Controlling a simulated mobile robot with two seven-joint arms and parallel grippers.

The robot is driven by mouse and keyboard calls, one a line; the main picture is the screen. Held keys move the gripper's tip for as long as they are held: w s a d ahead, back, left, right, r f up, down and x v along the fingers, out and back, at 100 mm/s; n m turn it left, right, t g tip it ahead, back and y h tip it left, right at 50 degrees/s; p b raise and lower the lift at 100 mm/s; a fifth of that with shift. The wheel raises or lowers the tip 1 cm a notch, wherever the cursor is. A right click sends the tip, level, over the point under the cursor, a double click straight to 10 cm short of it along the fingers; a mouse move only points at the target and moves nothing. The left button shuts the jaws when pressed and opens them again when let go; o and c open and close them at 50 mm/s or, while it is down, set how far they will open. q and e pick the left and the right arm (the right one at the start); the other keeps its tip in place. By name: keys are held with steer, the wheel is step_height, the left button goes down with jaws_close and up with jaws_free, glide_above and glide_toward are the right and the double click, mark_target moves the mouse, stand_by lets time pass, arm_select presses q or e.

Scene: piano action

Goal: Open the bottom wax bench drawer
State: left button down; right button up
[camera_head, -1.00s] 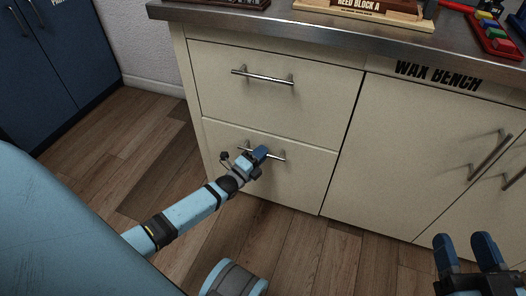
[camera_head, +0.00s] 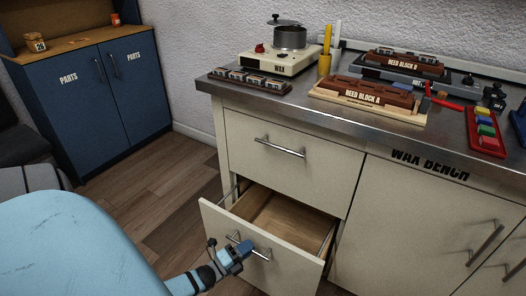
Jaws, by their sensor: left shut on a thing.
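The bottom wax bench drawer (camera_head: 293,252) is pulled out a good way, and its bare wooden inside shows. Its front is cream with a metal bar handle (camera_head: 262,256). My left gripper (camera_head: 241,250), with blue fingers, is shut on that handle. The wax bench (camera_head: 348,131) has a steel top and a black "WAX BENCH" label. The top drawer (camera_head: 290,172) is closed, with its own bar handle (camera_head: 280,147). My right gripper is perhaps the dark blue piece cut off at the right edge (camera_head: 518,122), so its fingers cannot be made out.
On the bench top stand a wax pot (camera_head: 289,38) on a heater, Reed Block A (camera_head: 367,99), Reed Block B (camera_head: 403,65) and a red tray (camera_head: 485,132) of coloured blocks. A blue parts cabinet (camera_head: 95,95) stands at the left. Wood floor is clear between them.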

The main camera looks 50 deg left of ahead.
arm_select(q)
steer(key=s+d+p, duration=0.3)
steer(key=s+p, duration=0.1)
steer(key=s, duration=1.1)
steer(key=shift+s+d, duration=0.25)
steer(key=shift+d, duration=0.1)
arm_select(e)
steer(key=shift+s+d+r+m+t, duration=0.1)
steer(key=shift+d+r+t, duration=0.2)
steer(key=shift+r, duration=0.55)
steer(key=shift+w+d+r+m+t, duration=0.1)
steer(key=shift+d+r+t, duration=0.2)
steer(key=shift+r, duration=0.5)
steer(key=shift+s+d+r+m+t, duration=0.15)
steer(key=shift+r+t, duration=0.25)
steer(key=shift+r, duration=0.45)
arm_select(q)
steer(key=c, duration=1.2)
jaws_free()
